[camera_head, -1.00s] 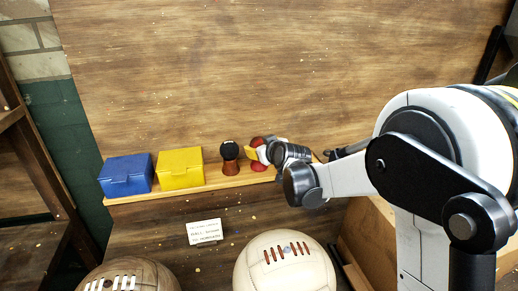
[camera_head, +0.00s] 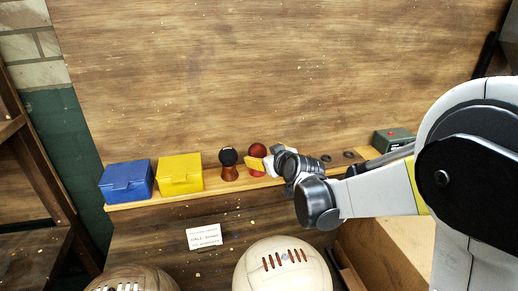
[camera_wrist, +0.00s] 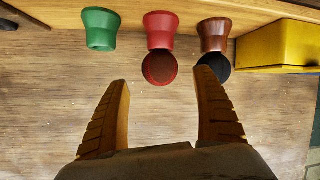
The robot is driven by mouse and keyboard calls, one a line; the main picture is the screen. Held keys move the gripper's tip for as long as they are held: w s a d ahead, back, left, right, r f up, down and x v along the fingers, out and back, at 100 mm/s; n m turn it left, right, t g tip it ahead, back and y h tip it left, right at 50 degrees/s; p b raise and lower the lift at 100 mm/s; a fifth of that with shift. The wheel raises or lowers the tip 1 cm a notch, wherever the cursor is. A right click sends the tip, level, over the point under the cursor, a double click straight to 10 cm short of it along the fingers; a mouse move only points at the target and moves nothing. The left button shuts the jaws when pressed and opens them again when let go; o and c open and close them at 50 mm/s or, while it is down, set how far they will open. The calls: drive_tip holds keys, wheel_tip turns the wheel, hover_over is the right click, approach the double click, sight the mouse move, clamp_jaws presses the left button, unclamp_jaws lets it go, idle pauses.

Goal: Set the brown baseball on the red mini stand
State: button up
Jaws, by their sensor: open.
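A dark reddish-brown ball (camera_head: 257,149) rests on the red mini stand (camera_head: 257,172) on the wooden ledge. The wrist view, which is upside down, shows the ball (camera_wrist: 160,68) against the cupped end of the red stand (camera_wrist: 160,30). My gripper (camera_wrist: 163,79) is open and empty. Its yellow fingers lie to either side of the ball's line, with clear gaps on both sides and the fingertips short of the stand. In the head view my gripper (camera_head: 259,164) covers part of the red stand.
A brown stand (camera_head: 229,173) with a black ball (camera_head: 228,156) is beside the red stand. Yellow (camera_head: 180,174) and blue (camera_head: 126,181) boxes stand to the left. A green stand (camera_wrist: 100,29) is on the other side. A wooden panel rises behind; large balls are below.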

drive_tip(key=p+v, duration=0.1)
drive_tip(key=v, duration=0.4)
drive_tip(key=shift+s, duration=0.1)
